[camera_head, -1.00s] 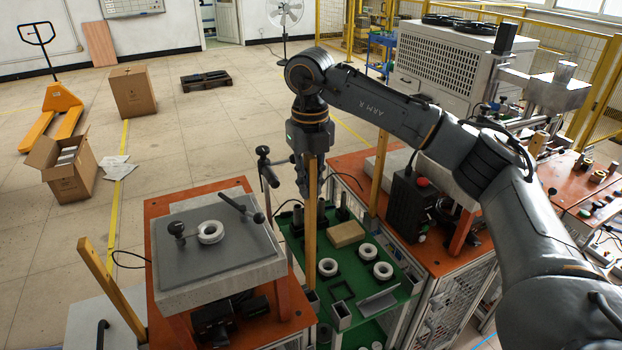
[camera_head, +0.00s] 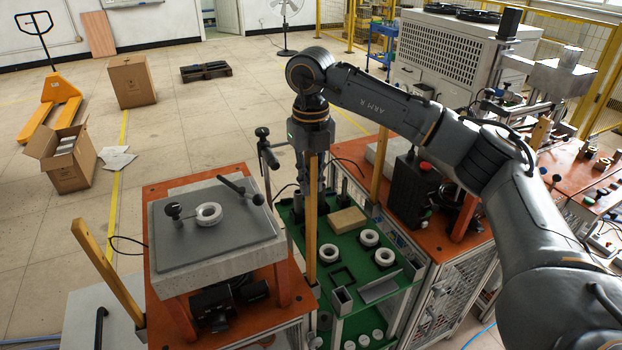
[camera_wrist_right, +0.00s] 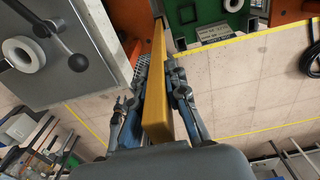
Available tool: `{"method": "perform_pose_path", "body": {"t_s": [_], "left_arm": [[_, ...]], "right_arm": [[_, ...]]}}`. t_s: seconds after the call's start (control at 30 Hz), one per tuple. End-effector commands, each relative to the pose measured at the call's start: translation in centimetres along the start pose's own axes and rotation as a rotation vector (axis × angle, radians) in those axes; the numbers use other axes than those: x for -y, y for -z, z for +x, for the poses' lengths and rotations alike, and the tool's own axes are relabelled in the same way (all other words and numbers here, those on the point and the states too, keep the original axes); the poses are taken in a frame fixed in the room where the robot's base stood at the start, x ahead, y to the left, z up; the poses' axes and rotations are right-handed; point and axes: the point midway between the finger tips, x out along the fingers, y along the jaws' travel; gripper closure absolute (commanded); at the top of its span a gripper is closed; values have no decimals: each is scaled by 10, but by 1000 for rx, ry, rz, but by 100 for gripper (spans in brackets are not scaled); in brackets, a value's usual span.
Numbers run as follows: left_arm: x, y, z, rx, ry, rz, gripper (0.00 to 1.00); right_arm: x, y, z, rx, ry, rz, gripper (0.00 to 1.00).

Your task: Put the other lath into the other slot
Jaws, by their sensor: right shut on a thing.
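My right gripper (camera_head: 311,190) is shut on a wooden lath (camera_head: 311,232), which hangs nearly upright between the grey worktop and the green table. In the right wrist view the lath (camera_wrist_right: 156,95) runs between the two fingers (camera_wrist_right: 157,75). Its lower end is near the corner of the left orange bench, and I cannot tell whether it touches anything. A second lath (camera_head: 104,268) stands tilted at the left side of that bench, its foot by a dark bracket. A third upright lath (camera_head: 379,165) is by the right orange bench. I cannot make out an empty slot. My left gripper is not in view.
The grey worktop (camera_head: 175,250) carries a white ring (camera_head: 208,214) and a black-handled lever. The green table (camera_head: 385,322) holds several white rings, a wooden block (camera_head: 347,220) and a square tube (camera_head: 342,300). A black box (camera_head: 412,190) stands on the right bench.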

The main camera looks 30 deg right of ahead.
Motion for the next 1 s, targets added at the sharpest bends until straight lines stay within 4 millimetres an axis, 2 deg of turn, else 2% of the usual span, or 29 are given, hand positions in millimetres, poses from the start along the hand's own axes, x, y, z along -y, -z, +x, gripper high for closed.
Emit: {"method": "perform_pose_path", "body": {"t_s": [1.0], "left_arm": [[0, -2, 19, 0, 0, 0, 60]], "right_arm": [[0, 0, 27, 1, 0, 0, 100]]}}
